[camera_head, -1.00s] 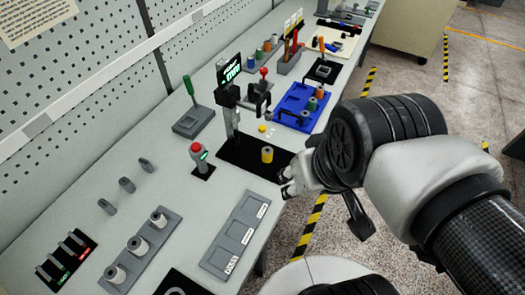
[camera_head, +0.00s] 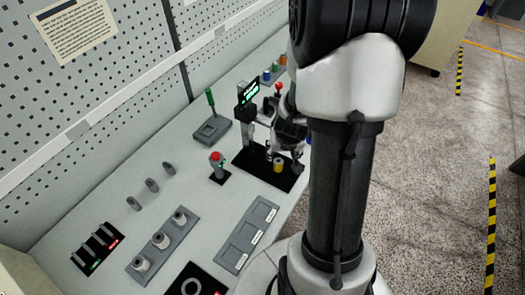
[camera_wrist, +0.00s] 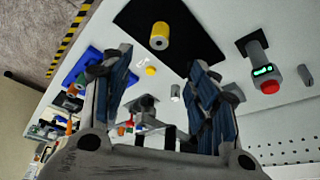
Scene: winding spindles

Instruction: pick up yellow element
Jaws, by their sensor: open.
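The yellow element (camera_head: 278,165) is a short upright cylinder with a pale core on the black mat of the winding station. In the wrist view the yellow element (camera_wrist: 160,38) shows whole, just beyond the gap between my fingers. My gripper (camera_wrist: 160,62) is open and empty, with a finger on each side of the picture. In the head view my gripper (camera_head: 284,156) is close to the yellow element, partly hidden by my arm; I cannot tell the exact gap there.
A winding stand with a green display (camera_head: 249,92) rises behind the mat (camera_head: 250,172). A red-topped button post (camera_head: 217,166) stands left of it. A small yellow disc (camera_wrist: 150,71) lies beside the mat. A blue tray (camera_wrist: 90,62) with parts is nearby.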

